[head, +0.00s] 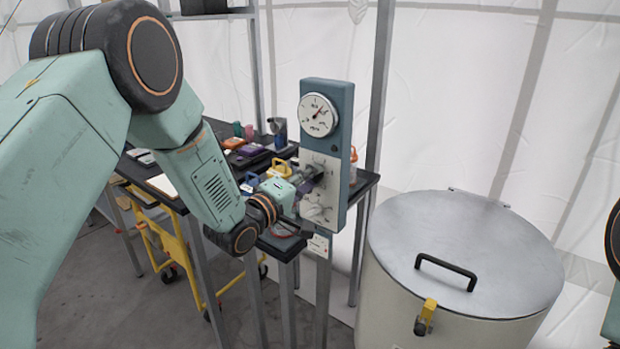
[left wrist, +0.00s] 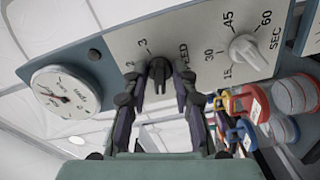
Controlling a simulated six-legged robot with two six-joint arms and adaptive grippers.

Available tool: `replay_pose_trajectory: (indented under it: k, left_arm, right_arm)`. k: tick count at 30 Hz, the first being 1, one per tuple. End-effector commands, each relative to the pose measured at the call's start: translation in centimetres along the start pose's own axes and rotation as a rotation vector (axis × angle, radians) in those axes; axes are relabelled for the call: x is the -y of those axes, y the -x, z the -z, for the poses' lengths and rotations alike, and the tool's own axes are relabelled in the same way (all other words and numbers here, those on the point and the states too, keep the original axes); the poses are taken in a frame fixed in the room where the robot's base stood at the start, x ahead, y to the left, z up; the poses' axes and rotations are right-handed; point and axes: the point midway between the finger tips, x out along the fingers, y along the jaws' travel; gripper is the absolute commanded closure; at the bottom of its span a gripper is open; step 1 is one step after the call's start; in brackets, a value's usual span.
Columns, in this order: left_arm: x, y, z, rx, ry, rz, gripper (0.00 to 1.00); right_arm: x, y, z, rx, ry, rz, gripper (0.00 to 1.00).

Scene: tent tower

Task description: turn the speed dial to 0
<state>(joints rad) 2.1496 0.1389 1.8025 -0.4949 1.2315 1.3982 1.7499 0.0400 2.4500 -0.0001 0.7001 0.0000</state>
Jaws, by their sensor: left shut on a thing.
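The speed dial (left wrist: 158,73) is a dark knob on the pale face of an upright blue-grey panel (head: 345,130). In the left wrist view the numbers 2 and 3 and part of the word SPEED show around it. My left gripper (head: 310,175) reaches the panel from the left. In the left wrist view its two fingers are closed on the dial from both sides. The fingers hide part of the scale, and I cannot tell which number the dial points to. My right gripper is out of view.
A white SEC timer knob (left wrist: 247,51) sits beside the speed dial. A round gauge (head: 318,115) is above. A dark table (head: 225,130) with padlocks and small items stands behind. A large lidded drum (head: 480,235) stands to the right.

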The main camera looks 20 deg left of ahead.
Motion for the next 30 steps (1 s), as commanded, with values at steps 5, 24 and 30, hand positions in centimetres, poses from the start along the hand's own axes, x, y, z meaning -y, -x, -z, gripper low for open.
replay_pose_trajectory:
  k: [5,24,30]
  left_arm:
    - [-0.23,-0.07,0.29,-0.008,0.018,-0.006,1.00]
    - [-0.10,-0.03,0.15,-0.004,0.019,-0.003,0.66]
    - [0.01,0.73,0.15,-0.003,0.020,0.000,0.66]
  right_arm:
    - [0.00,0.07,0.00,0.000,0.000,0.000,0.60]
    - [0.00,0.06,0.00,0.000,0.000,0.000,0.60]
    - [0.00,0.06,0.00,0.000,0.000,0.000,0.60]
